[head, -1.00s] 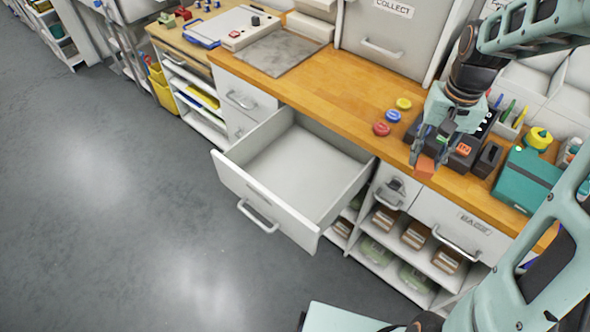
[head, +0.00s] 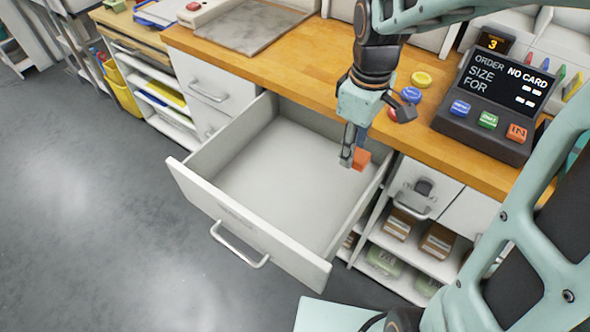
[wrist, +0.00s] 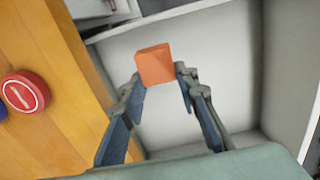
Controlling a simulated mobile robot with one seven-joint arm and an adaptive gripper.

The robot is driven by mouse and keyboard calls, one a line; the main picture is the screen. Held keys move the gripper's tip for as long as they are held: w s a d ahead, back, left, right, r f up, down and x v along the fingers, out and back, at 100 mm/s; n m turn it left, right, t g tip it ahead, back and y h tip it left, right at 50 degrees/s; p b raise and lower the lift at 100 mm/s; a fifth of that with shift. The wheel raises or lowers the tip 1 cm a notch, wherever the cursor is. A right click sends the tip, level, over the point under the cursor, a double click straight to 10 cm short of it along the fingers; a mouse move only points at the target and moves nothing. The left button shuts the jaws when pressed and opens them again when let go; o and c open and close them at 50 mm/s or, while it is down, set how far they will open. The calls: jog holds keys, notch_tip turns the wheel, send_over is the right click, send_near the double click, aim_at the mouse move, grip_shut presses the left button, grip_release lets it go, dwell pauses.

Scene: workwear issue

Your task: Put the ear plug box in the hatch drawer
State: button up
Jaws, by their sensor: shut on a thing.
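The ear plug box is a small orange block (head: 361,159). It also shows in the wrist view (wrist: 155,65) between the fingertips. My gripper (head: 350,158) is shut on it and holds it over the right part of the open drawer (head: 248,230), near the drawer's right wall. In the wrist view my gripper (wrist: 158,75) points towards the drawer's pale interior (wrist: 215,60), which looks empty. The height of the box above the drawer floor is hard to tell.
The wooden counter (head: 285,62) runs behind the drawer. On it are a yellow button (head: 421,79), a blue button (head: 411,95) and a dark order terminal (head: 490,105). A red button (wrist: 24,92) shows in the wrist view. Shelves with brown packs (head: 437,240) stand right of the drawer.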

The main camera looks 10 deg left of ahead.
jog(key=a+f+b, duration=0.1)
jog(key=a+f, duration=0.3)
jog(key=a, duration=0.4)
jog(key=b, duration=0.1)
send_over(289, 179)
jog(key=f, duration=0.5)
jog(key=shift+d+f, duration=0.1)
jog(key=shift+d, duration=0.25)
jog(key=shift+a+f+b, duration=0.25)
jog(key=shift+f, duration=0.75)
jog(key=shift+a+f+b, duration=0.2)
jog(key=shift+f+b, duration=0.05)
jog(key=shift+f, duration=0.75)
jog(key=shift+f, duration=0.2)
jog(key=o, duration=0.8)
jog(key=shift+r, duration=0.15)
notch_tip(289, 179, up, 12)
jog(key=shift+r+p, duration=0.1)
jog(key=shift+p, duration=1)
